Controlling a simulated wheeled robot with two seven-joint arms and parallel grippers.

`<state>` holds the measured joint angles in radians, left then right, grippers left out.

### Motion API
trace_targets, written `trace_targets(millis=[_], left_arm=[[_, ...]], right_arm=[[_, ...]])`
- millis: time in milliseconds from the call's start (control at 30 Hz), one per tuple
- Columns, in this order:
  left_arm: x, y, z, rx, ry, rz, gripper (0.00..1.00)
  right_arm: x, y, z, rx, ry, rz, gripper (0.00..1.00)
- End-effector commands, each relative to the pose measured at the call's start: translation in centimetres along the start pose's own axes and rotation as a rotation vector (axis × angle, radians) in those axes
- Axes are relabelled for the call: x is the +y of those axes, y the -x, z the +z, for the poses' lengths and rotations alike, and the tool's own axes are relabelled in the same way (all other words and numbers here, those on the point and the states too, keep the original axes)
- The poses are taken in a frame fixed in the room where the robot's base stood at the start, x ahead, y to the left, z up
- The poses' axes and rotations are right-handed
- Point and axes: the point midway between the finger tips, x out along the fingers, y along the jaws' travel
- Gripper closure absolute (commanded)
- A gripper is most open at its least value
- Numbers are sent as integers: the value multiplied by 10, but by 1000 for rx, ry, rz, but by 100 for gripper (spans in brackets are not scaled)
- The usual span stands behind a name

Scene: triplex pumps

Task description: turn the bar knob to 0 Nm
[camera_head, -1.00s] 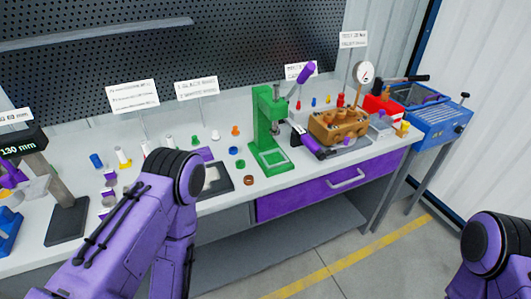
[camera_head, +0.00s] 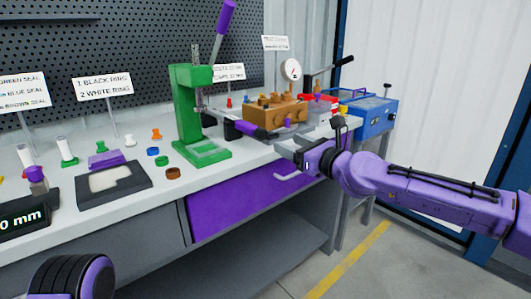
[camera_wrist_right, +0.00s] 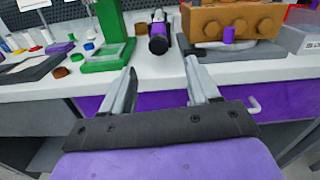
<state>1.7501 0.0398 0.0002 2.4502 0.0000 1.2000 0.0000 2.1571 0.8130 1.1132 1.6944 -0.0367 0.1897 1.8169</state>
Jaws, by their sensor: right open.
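My right gripper (camera_head: 288,146) is open and empty in front of the bench; in the right wrist view its two fingers (camera_wrist_right: 160,72) point forward, apart, toward the bench edge. A black and purple tool handle (camera_head: 250,129) lies on the bench ahead of the fingers, left of the brown pump block (camera_head: 275,112). In the right wrist view this handle (camera_wrist_right: 158,36) points end-on toward me, beyond the fingers and not touched. I cannot make out a bar knob or a Nm reading on it. A round white dial gauge (camera_head: 291,69) stands behind the block. My left gripper is out of view.
A green press (camera_head: 190,115) with a raised purple lever stands left of the handle. Small rings, cones and a dark tray (camera_head: 108,190) lie farther left. A blue box (camera_head: 372,115) stands at the right. The purple drawer (camera_head: 245,195) is below the bench top.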

Motion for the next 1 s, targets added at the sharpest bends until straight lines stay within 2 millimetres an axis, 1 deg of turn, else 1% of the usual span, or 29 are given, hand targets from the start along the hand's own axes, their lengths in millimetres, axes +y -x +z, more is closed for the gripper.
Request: trace_targets(millis=[200,300,400,567,800,833,867,900,967,1000], left_arm=[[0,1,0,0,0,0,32],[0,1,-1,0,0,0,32],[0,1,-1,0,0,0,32],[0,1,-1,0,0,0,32],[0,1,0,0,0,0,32],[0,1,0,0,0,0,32],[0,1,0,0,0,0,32],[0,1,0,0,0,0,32],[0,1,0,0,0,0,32],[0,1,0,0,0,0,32]], right_arm=[[4,-50,-2,6,0,5,40],[3,-71,-2,5,1,3,40],[3,-86,-2,5,2,3,40],[3,-97,-2,6,1,4,40],[3,-98,-2,6,1,4,40],[3,-98,-2,6,1,4,46],[3,-98,-2,6,1,4,56],[3,-98,-2,6,1,4,69],[4,-98,-2,6,1,4,88],[4,-98,-2,6,1,4,96]])
